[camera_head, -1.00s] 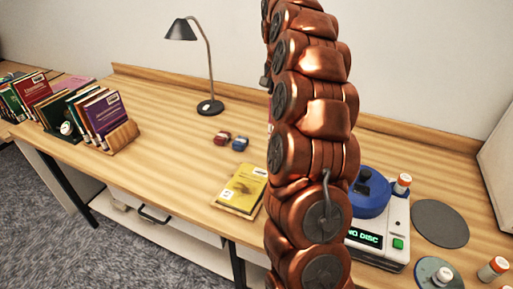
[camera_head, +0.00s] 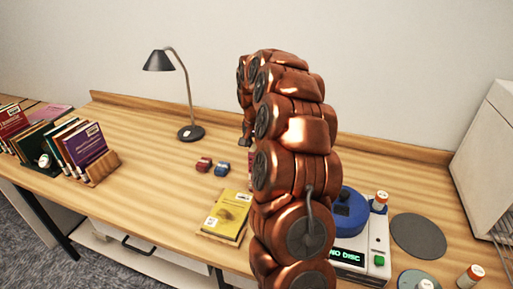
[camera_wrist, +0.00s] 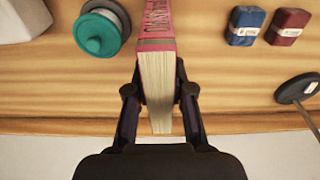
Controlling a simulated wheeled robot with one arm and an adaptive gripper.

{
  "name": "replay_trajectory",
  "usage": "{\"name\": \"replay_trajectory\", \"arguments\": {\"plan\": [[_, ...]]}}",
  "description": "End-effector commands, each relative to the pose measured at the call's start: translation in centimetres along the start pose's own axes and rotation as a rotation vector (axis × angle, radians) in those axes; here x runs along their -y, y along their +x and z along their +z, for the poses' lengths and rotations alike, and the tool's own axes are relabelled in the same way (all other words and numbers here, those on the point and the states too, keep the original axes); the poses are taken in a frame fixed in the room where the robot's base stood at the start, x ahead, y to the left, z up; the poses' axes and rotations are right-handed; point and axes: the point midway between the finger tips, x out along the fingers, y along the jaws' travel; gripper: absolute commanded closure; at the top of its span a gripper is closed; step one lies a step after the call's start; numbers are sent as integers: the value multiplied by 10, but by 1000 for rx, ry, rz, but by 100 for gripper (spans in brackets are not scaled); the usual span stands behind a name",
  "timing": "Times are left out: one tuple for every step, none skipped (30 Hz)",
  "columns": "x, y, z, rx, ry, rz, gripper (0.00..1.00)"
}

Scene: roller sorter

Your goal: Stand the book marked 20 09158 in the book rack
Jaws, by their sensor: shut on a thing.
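My gripper (camera_wrist: 160,92) is shut on a book (camera_wrist: 156,75) with a pink-red cover, one finger on each side. The page edges face the wrist camera and the cover shows at the top; I cannot read its number. In the head view my arm hides most of the gripper and held book. The wooden book rack (camera_head: 104,167) stands at the left of the table, with several books (camera_head: 84,145) in it, the front one purple. A yellow book (camera_head: 228,214) lies flat near the front edge, left of my arm.
A black lamp (camera_head: 190,132) stands behind. A red block (camera_head: 203,164) and a blue block (camera_head: 221,168) lie mid-table. At right are a device with a blue top (camera_head: 345,207), a grey disc (camera_head: 419,235) and orange-capped bottles (camera_head: 470,275). The table between rack and blocks is clear.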

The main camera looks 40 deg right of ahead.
Motion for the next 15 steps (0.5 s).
{"name": "replay_trajectory", "arguments": {"plan": [[0,1,0,-2,0,-1,100],[0,1,0,-3,0,-2,100],[0,1,-1,-3,1,-2,100],[0,1,-1,-3,1,-2,100],[0,1,-1,-3,1,-2,100],[0,1,-1,-3,1,-2,100],[0,1,-1,-3,0,-2,100],[0,2,0,-3,0,-2,100],[0,3,0,-3,0,-2,100],[0,4,0,-3,0,-2,100],[0,5,0,-3,0,-2,100],[0,5,0,-3,0,-2,77],[0,4,0,-3,0,-2,74],[0,4,0,-3,0,-2,71],[0,4,0,-2,0,-2,67]]}}
